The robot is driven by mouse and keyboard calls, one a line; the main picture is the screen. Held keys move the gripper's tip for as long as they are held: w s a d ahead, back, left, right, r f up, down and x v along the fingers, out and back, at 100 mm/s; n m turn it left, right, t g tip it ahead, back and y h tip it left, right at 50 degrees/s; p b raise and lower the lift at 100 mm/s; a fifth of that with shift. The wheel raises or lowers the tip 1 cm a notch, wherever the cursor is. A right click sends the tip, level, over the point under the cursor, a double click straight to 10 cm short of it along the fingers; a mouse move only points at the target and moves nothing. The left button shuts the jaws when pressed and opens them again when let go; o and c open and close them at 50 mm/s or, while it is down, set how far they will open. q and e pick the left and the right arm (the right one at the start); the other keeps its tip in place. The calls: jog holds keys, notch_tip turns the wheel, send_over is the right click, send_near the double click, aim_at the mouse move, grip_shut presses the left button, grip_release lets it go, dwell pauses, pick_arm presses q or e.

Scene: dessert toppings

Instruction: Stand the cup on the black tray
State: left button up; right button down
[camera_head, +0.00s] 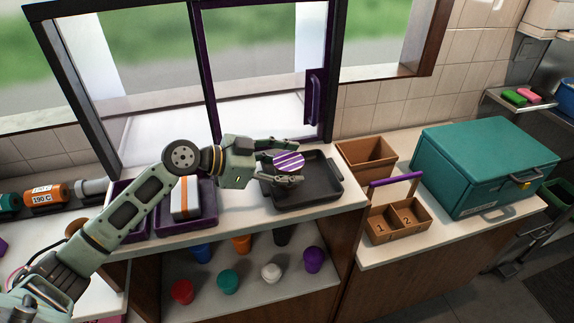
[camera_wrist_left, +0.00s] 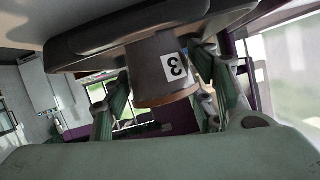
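The cup (camera_head: 288,161) shows a round purple-and-white striped top in the head view and stands over the black tray (camera_head: 328,188). In the left wrist view the brownish cup (camera_wrist_left: 160,65) carries a white label with a 3, upside down in the picture. Its far end meets the dark tray edge (camera_wrist_left: 85,45); exact contact is hard to tell. My left gripper (camera_head: 288,163) has one finger on each side of the cup, with small gaps showing beside the striped top, so it looks open. My right gripper is not in view.
A purple tray (camera_head: 140,228) with an orange-and-white box (camera_head: 183,199) is left of the black tray. A brown bin (camera_head: 367,153), a numbered two-part caddy (camera_head: 400,219) and a teal case (camera_head: 478,165) are on the right. Several coloured cups stand on the shelf below.

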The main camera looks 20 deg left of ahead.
pick_arm(q)
jog(key=shift+o, duration=1.3)
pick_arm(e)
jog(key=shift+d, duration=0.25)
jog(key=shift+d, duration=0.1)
pick_arm(q)
jog(key=shift+r, duration=0.2)
jog(key=shift+s+a+f, duration=0.1)
jog(key=shift+s+a, duration=0.1)
jog(key=shift+a, duration=0.1)
jog(key=b+v, duration=0.4)
jog(key=v, duration=0.7)
jog(key=shift+r+b, duration=0.3)
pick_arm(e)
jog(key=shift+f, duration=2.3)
pick_arm(q)
jog(key=shift+s, duration=0.1)
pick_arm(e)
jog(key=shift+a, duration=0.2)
